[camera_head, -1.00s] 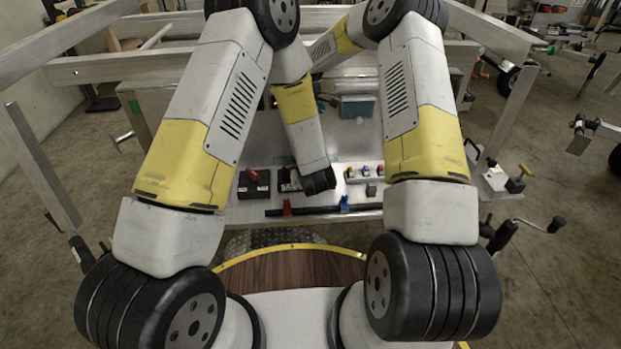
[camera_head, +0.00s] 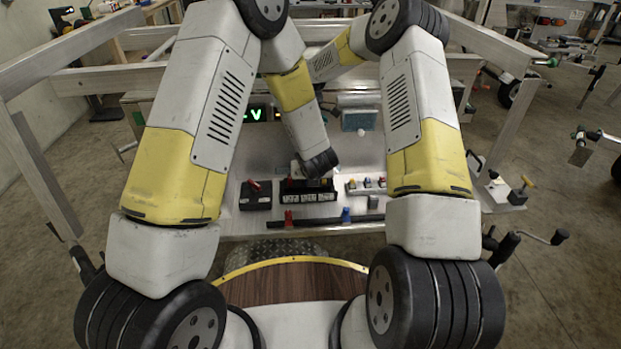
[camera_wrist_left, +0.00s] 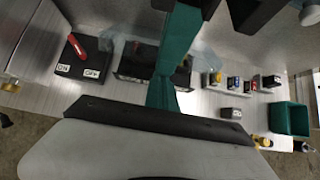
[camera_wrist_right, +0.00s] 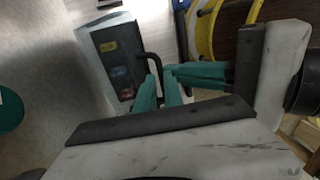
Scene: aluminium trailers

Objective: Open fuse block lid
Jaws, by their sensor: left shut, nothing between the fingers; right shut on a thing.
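The fuse block (camera_head: 309,196) is a black box with white labels on its front, in the middle of the panel in the head view. It also shows in the left wrist view (camera_wrist_left: 133,60), partly hidden behind my left fingers. I cannot tell how its lid stands. My left gripper (camera_wrist_left: 167,78) is shut and empty, with its green fingers in front of the block; the head view mostly hides the fingers. My right gripper (camera_wrist_right: 166,88) is shut, with a black bent rod (camera_wrist_right: 153,62) at its green fingertips. The head view hides this gripper behind my left arm.
A black ON/OFF box (camera_head: 255,195) with a red switch stands left of the block. Coloured terminals (camera_head: 366,185) are to the right. A black bar (camera_head: 320,221) with red and blue pieces lies in front.

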